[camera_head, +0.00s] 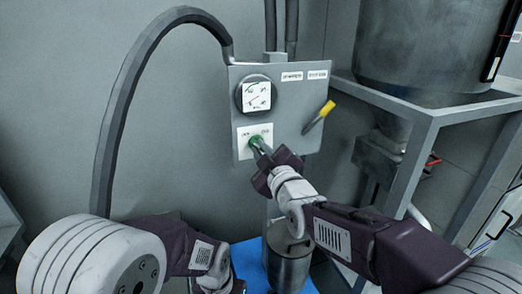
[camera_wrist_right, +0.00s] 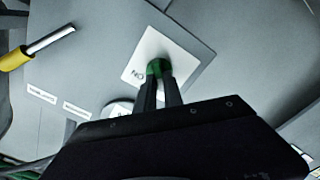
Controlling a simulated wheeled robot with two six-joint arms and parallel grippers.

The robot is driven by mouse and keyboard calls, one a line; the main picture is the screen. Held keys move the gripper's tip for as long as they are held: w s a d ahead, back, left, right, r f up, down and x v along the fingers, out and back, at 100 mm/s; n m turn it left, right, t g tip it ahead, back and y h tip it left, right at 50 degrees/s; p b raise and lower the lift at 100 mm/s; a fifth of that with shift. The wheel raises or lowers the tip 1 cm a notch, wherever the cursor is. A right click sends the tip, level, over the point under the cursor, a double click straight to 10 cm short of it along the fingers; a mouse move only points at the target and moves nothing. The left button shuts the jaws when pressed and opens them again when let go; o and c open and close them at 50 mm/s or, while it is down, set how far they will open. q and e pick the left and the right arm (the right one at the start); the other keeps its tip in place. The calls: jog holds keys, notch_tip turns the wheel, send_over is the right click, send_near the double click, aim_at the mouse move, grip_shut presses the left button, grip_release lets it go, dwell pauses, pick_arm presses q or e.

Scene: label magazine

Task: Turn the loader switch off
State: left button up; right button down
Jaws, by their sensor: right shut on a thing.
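The loader switch is a small green knob (camera_head: 256,140) on a white label plate (camera_head: 243,132) low on the grey control panel (camera_head: 290,103). My right gripper (camera_head: 262,149) is at the knob, its fingers shut on it. In the right wrist view the two dark fingertips (camera_wrist_right: 160,86) meet the green knob (camera_wrist_right: 156,67), and the word ON shows upside down on the white plate (camera_wrist_right: 147,50). The fingers hide part of the knob, so its exact turn cannot be read. My left gripper (camera_head: 222,284) is low at the bottom edge, partly cut off; its jaws are unclear.
A round gauge or dial (camera_head: 255,95) sits above the switch. A yellow-handled lever (camera_head: 320,115) sticks out to the right. A metal canister (camera_head: 288,262) stands below on a blue surface (camera_head: 248,262). A grey frame (camera_head: 425,130) with a hopper (camera_head: 425,45) fills the right side.

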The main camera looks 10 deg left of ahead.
jog(key=c, duration=1.5)
grip_release()
jog(key=shift+o, duration=0.2)
jog(key=v, duration=0.9)
jog(key=shift+b, duration=0.4)
